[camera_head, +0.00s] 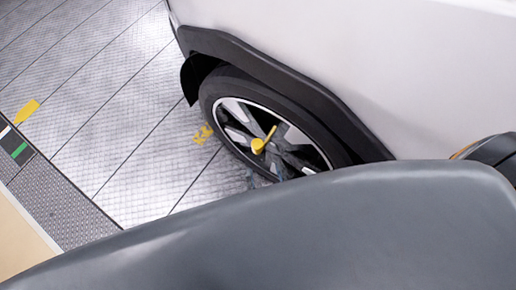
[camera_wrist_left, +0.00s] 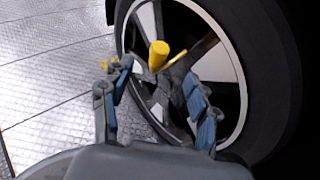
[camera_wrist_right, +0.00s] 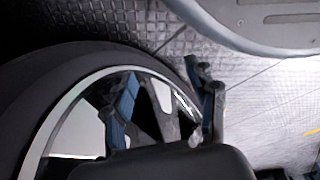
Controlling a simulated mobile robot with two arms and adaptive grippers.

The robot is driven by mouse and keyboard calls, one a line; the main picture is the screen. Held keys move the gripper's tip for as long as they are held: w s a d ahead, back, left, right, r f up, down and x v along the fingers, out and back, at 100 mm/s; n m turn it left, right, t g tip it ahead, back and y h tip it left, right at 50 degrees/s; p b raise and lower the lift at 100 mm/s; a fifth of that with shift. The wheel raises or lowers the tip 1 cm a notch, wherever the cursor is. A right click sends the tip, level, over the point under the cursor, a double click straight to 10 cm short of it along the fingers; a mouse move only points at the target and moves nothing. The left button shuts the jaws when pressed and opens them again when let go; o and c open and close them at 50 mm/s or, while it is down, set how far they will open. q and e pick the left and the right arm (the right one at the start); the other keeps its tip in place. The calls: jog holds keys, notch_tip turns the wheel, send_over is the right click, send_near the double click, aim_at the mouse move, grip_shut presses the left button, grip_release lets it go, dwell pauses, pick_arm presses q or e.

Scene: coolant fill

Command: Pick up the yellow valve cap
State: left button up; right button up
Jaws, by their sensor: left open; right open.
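The yellow valve cap (camera_head: 258,146) shows in front of the spoked car wheel (camera_head: 235,108) in the head view, with a thin yellow bar beside it. In the left wrist view the cap (camera_wrist_left: 158,54) is a short yellow cylinder, just beyond and between the fingertips of my left gripper (camera_wrist_left: 158,70). That gripper is open and empty; no contact with the cap shows. In the head view only bits of its fingers (camera_head: 266,178) show, below the cap. My right gripper (camera_wrist_right: 163,78) is open and empty in front of a wheel, with no cap in its view.
The white car body (camera_head: 420,75) and black wheel arch (camera_head: 290,80) rise above the wheel. A large grey surface hides the lower part of the head view. The ribbed metal floor (camera_head: 110,95) is clear at left, with yellow markings (camera_head: 27,111).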

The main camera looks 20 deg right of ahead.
aim_at(258, 147)
pick_arm(q)
jog(key=shift+f+b+x, duration=0.2)
jog(key=shift+b+x, duration=0.55)
jog(key=shift+x, duration=2.5)
jog(key=shift+f+b+x, duration=0.15)
jog(key=shift+b+x, duration=0.6)
jog(key=shift+x, duration=2.5)
jog(key=shift+s+d, duration=0.15)
pick_arm(e)
jog(key=w+r, duration=0.5)
jog(key=r, duration=0.5)
jog(key=shift+a+t, duration=0.35)
jog(key=shift+t, duration=0.05)
pick_arm(q)
jog(key=shift+c, duration=0.5)
jog(key=c, duration=0.8)
